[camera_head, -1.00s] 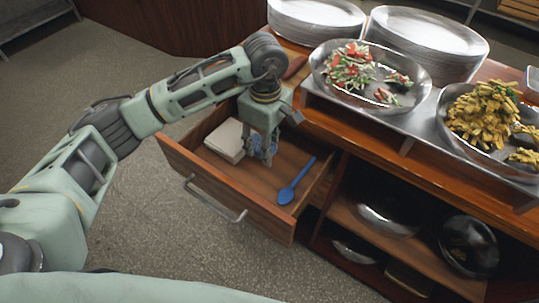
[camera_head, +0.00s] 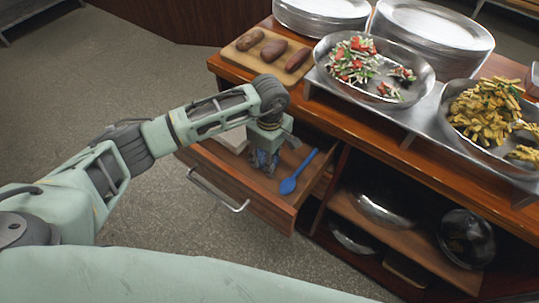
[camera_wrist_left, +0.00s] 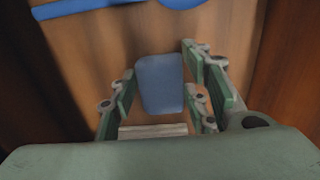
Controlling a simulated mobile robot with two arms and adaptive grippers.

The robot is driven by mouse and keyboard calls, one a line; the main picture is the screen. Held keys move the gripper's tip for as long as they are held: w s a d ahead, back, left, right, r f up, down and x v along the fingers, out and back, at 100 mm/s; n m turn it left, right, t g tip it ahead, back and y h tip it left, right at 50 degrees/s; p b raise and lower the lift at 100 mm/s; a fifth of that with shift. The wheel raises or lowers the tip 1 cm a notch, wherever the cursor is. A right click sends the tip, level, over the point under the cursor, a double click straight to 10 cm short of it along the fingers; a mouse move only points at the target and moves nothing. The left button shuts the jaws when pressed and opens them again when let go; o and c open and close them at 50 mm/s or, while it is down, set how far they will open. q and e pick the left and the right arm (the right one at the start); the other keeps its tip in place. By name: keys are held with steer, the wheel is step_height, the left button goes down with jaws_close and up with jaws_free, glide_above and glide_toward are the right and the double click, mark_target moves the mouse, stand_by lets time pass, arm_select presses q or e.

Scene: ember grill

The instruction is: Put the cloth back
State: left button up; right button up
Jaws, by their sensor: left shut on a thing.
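A blue-grey cloth (camera_wrist_left: 160,84) is between the fingers of my left gripper (camera_wrist_left: 158,95), which is shut on it. In the head view this gripper (camera_head: 265,161) points down into the open wooden drawer (camera_head: 262,203), low over its floor. Only bits of the cloth show there; I cannot tell whether it touches the drawer floor. A blue spoon (camera_head: 298,175) lies in the drawer to the right of the gripper. It also shows at the top of the left wrist view (camera_wrist_left: 95,8). My right gripper is not in view.
A pale stack (camera_head: 231,141) lies in the drawer left of the gripper, partly hidden by my arm. On the counter above are a board (camera_head: 238,61) with brown items, a salad bowl (camera_head: 330,86), a second food bowl (camera_head: 455,128) and plates (camera_head: 440,32). Pans sit on the shelf at right.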

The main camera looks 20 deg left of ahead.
arm_select(q)
steer(key=o, duration=0.6)
steer(key=shift+f, duration=0.1)
steer(key=o, duration=0.4)
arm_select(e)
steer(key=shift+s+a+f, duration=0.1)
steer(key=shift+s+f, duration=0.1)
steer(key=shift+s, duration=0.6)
arm_select(q)
steer(key=shift+r, duration=0.25)
steer(key=shift+w+r, duration=0.15)
steer(key=shift+r, duration=0.25)
step_height(320, 180, up, 11)
steer(key=shift+r+b, duration=0.1)
steer(key=shift+b, duration=1)
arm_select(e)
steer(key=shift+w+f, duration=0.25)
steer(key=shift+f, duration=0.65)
